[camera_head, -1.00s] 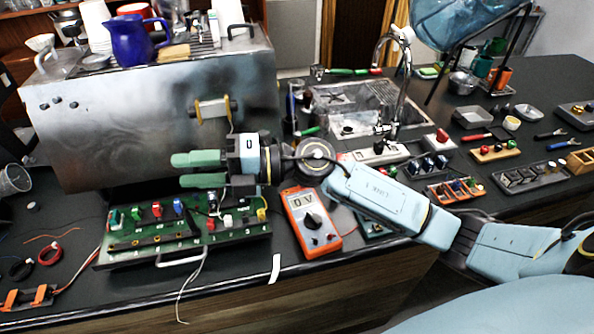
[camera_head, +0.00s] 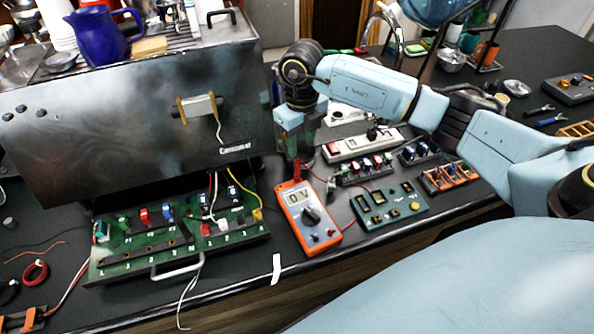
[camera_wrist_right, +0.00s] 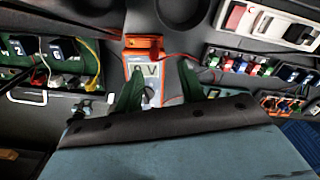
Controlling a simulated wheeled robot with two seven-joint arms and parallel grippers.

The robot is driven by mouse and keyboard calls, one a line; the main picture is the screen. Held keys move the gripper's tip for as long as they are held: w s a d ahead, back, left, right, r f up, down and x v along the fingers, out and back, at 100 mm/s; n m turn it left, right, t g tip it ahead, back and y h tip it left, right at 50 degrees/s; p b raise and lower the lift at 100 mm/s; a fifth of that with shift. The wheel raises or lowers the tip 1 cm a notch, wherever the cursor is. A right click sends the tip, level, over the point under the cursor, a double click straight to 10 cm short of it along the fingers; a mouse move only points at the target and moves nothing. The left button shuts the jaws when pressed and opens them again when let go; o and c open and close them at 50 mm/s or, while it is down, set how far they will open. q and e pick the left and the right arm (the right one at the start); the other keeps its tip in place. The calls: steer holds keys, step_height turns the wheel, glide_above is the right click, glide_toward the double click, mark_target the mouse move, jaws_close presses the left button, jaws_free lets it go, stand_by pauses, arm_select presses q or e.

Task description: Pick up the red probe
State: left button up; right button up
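The orange multimeter (camera_head: 309,217) lies on the bench and reads about 0 V. A small red piece, which looks like the red probe (camera_head: 297,171), shows at its top edge, partly hidden by my right gripper (camera_head: 302,150). In the right wrist view, a red-orange piece (camera_wrist_right: 143,42) sits at the meter's top with a thin red lead running right; I cannot tell exactly which part is the probe. My right gripper points down above and behind the meter. Its green fingers (camera_wrist_right: 157,78) are apart with nothing between them. My left gripper is not in view.
A green terminal board (camera_head: 180,238) with wires and a handle stands left of the meter. A dark green switch panel (camera_head: 389,207) lies to its right, with a white power strip (camera_head: 362,144) behind. The large metal brewer (camera_head: 130,120) rises at the back left.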

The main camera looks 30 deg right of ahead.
mark_target(298, 161)
steer(key=f, duration=0.2)
steer(key=f+p, duration=0.1)
steer(key=f, duration=0.2)
steer(key=a+f, duration=0.1)
steer(key=f, duration=0.2)
steer(key=shift+f, duration=0.45)
steer(key=shift+c, duration=0.3)
jaws_close()
